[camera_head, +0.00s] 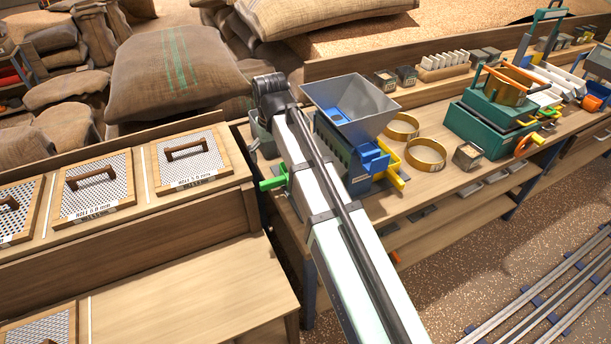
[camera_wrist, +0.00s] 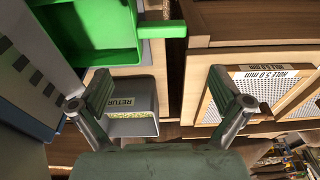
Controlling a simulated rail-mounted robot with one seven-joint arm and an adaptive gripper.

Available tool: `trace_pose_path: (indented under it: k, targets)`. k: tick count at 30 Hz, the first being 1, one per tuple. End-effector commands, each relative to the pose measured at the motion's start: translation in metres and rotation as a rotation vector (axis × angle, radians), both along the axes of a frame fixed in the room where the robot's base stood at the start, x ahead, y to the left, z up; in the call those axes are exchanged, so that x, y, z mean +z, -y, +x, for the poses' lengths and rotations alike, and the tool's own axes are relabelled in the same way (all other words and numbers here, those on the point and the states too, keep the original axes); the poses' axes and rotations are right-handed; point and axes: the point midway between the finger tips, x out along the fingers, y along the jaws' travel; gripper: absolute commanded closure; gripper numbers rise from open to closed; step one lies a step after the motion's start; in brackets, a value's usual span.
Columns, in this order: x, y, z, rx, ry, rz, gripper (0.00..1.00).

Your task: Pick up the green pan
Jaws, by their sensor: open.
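The green pan (camera_wrist: 92,35) shows at the upper left of the wrist view, with its short green handle (camera_wrist: 165,29) pointing right. In the head view only a small green part (camera_head: 273,181) shows, left of the blue machine and partly hidden by my arm. My gripper (camera_wrist: 165,90) is open and empty in the wrist view, one finger on each side. The handle appears above the gap between the fingers in the picture, apart from both. How far it lies from the fingertips I cannot tell. My gripper cannot be made out in the head view.
A grey bin labelled RETURN (camera_wrist: 137,119), holding grain, is beside the left finger. The blue machine with a grey hopper (camera_head: 350,108) stands beside my arm. Framed screens (camera_head: 190,160) lie on the left bench. Brass rings (camera_head: 427,154) and a green machine (camera_head: 485,120) are to the right.

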Motion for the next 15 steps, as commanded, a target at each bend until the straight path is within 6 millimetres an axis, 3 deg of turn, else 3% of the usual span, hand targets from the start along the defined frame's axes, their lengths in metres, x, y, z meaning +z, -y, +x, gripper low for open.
trace_pose_path:
  k: [9,15]
  targets:
    - [-0.052,-0.002,0.007,0.001,-0.003,-0.001,0.0]
    - [-0.076,-0.004,0.011,0.001,-0.001,-0.001,0.0]
